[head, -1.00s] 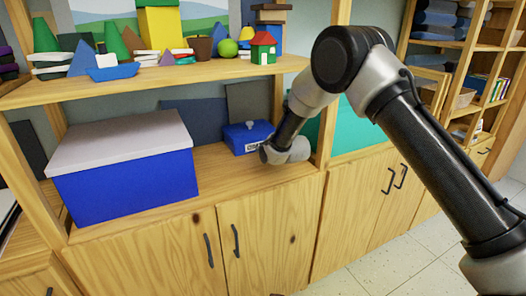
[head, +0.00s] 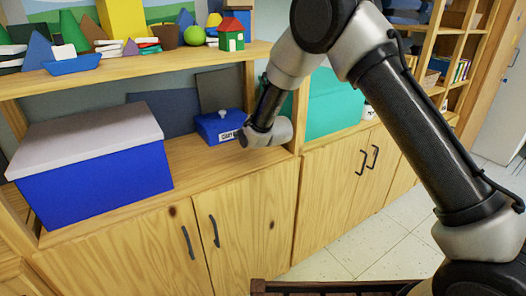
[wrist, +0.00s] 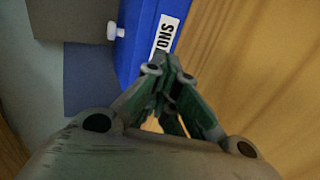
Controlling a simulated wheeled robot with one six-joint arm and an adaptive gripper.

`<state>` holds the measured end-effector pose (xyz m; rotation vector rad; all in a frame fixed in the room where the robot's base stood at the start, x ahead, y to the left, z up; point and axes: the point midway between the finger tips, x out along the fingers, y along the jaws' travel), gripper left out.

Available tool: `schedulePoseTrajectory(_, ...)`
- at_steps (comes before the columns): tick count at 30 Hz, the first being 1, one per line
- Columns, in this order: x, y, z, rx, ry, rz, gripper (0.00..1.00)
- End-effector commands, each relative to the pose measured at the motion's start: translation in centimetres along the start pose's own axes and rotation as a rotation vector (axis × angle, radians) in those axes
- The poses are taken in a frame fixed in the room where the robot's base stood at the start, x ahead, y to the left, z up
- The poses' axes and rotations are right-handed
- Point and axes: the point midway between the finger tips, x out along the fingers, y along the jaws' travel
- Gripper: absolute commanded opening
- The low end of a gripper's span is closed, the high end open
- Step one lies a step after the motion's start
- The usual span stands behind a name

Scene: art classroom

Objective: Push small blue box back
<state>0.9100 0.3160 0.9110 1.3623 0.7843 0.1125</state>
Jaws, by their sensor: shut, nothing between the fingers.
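The small blue box (head: 219,127) sits on the wooden shelf, with a blue lid, a small knob and a white label on its front. Its right front part is hidden behind my arm in the head view. In the wrist view the box (wrist: 135,50) lies just ahead of my gripper (wrist: 168,68), with its label and white knob showing. My gripper is shut and empty, its fingertips at the box's labelled front. I cannot tell whether they touch it. In the head view the fingers are hidden behind my wrist.
A large blue box with a pale lid (head: 90,165) stands left on the same shelf (head: 200,165). A teal box (head: 335,103) is to the right, past an upright post. Dark panels (head: 165,115) lean behind. The upper shelf (head: 130,67) holds toys. Cupboard doors (head: 245,225) are below.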

Motion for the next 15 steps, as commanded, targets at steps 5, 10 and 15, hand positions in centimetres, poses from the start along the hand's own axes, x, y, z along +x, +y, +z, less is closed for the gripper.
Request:
schedulePoseTrajectory(5, -1.8, -0.9, 0.0, 0.000, 0.000, 0.000, 0.00)
schedulePoseTrajectory(10, -3.5, -1.7, 0.0, -0.001, 0.000, 0.000, 0.00)
schedulePoseTrajectory(15, -5.2, -2.5, 0.0, -0.001, 0.000, 0.000, 0.00)
